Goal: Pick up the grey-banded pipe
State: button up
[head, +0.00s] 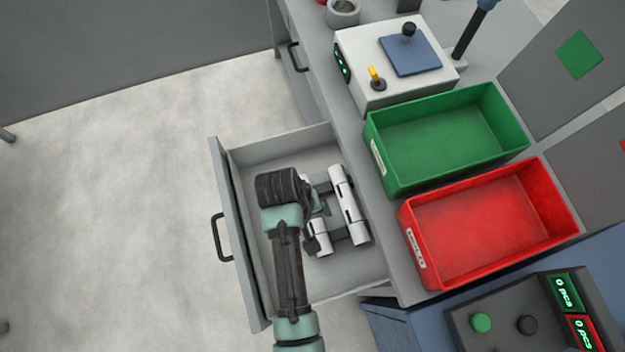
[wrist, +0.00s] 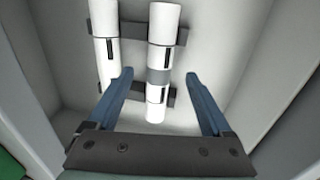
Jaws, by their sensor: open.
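The grey-banded pipe (wrist: 158,50) is white with a grey band around its middle. It lies in black holders inside the open drawer (head: 240,213). In the wrist view it appears between the two blue fingers of my open, empty gripper (wrist: 159,74). The fingers look apart from it, and I cannot tell the height gap. In the head view my gripper (head: 322,207) covers most of this pipe, and a white end (head: 318,240) shows below it. A second white pipe (wrist: 104,45) lies parallel beside it, outside the fingers, and also shows in the head view (head: 343,190).
A green bin (head: 375,157) and a red bin (head: 408,238) stand on the worktop right of the drawer. A white control box (head: 350,50) stands behind them. The drawer walls surround my gripper. Bare drawer floor (head: 310,285) shows at the near end.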

aim_at(314, 220)
jog(key=f, duration=0.3)
jog(key=d+f+b, duration=0.1)
jog(key=f, duration=0.1)
jog(key=shift+w+f, duration=0.3)
jog(key=shift+f, duration=0.05)
grip_shut()
